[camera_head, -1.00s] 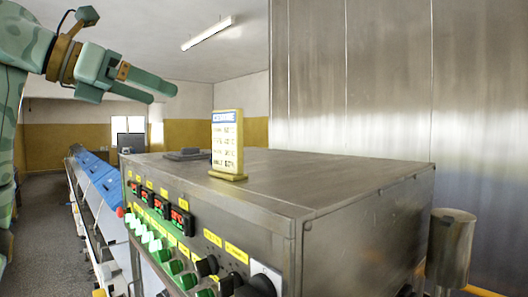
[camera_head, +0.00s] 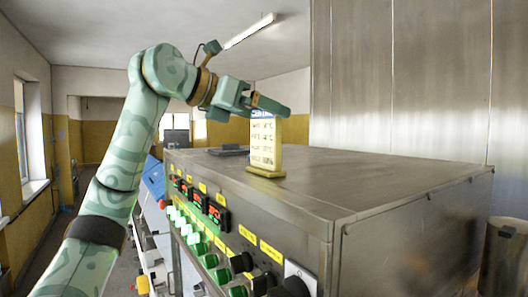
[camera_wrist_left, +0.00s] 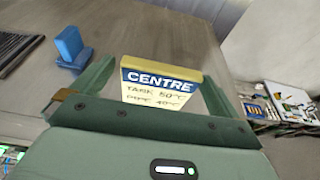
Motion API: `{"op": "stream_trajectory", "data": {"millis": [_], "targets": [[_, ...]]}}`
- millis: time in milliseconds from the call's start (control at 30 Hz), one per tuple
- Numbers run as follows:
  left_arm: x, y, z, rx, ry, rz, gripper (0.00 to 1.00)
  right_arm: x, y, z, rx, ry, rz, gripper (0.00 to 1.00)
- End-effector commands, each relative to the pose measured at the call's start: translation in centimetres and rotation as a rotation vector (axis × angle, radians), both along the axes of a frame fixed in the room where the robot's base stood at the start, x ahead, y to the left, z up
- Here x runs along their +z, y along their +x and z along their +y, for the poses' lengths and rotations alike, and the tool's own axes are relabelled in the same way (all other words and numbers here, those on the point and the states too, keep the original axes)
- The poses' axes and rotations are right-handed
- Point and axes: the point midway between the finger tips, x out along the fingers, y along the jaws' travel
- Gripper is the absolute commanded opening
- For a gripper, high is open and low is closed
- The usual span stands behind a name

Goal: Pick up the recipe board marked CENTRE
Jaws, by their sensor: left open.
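The recipe board (camera_head: 263,146), cream with a blue header, stands upright on its yellow base on the steel cabinet top. In the left wrist view the board (camera_wrist_left: 160,85) reads CENTRE, with handwritten lines below; its lower part is hidden. My left gripper (camera_head: 274,104) is at the board's upper edge and covers part of its header in the head view. In the left wrist view my left gripper (camera_wrist_left: 158,72) is open, with one finger on each side of the board. I cannot tell whether a finger touches it. My right gripper is not in view.
A dark flat item (camera_head: 229,150) lies on the cabinet top (camera_head: 345,180) behind the board. A blue upright object (camera_wrist_left: 70,46) stands beside the left finger. Knobs and red displays (camera_head: 205,207) line the cabinet front. The cabinet top right of the board is clear.

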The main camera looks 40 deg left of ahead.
Motion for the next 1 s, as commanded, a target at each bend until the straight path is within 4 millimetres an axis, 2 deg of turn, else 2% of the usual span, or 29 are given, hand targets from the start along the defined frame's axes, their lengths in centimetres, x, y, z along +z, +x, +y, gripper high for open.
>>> {"op": "stream_trajectory", "data": {"millis": [100,200,433,467,600,667,1000], "targets": [[-0.6,1.8,-0.8,-0.004,0.0,0.003,1.0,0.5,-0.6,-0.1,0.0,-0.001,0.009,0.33],[-0.9,2.6,-1.0,-0.001,0.001,0.001,1.0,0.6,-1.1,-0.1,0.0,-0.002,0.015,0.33],[-1.0,2.8,-1.0,0.0,0.001,0.0,1.0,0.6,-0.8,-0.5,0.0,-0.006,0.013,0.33],[-1.0,2.8,-1.0,-0.001,0.001,0.0,0.94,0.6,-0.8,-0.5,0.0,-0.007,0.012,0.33],[-1.0,2.8,-1.0,0.0,0.001,0.0,0.56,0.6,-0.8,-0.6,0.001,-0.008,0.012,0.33],[-1.0,2.8,-1.0,0.0,0.001,0.0,0.39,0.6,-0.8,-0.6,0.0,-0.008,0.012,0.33],[-0.3,2.7,-1.0,-0.001,-0.001,-0.002,0.39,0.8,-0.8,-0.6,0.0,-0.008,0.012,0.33]]}}
